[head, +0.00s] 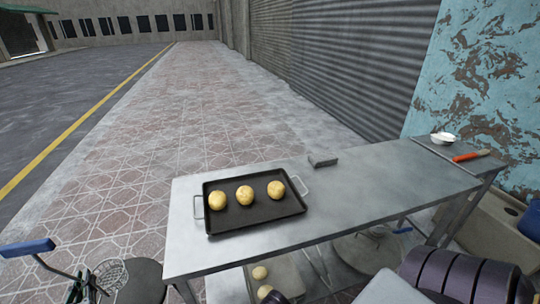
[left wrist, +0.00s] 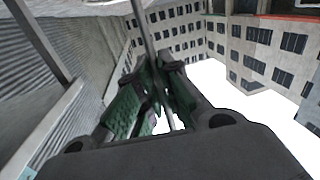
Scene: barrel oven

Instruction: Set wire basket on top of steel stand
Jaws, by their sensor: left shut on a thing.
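My left gripper (head: 84,288) is at the lower left of the head view, partly cut off by the bottom edge. It is shut on the thin metal rod of the wire basket (head: 111,273), a small round mesh with a blue handle end (head: 28,247). In the left wrist view the green-padded fingers (left wrist: 153,98) close around this thin rod (left wrist: 146,38). The basket is left of the steel stand (head: 375,186), a grey metal table, and apart from its top. I cannot tell whether another stand is meant. My right gripper does not show.
A black tray (head: 255,219) with three round yellowish pieces lies on the table's left part. A small grey block (head: 323,160), a white bowl (head: 442,138) and an orange-handled brush (head: 471,155) lie farther right. The table's middle is bare. More items sit underneath.

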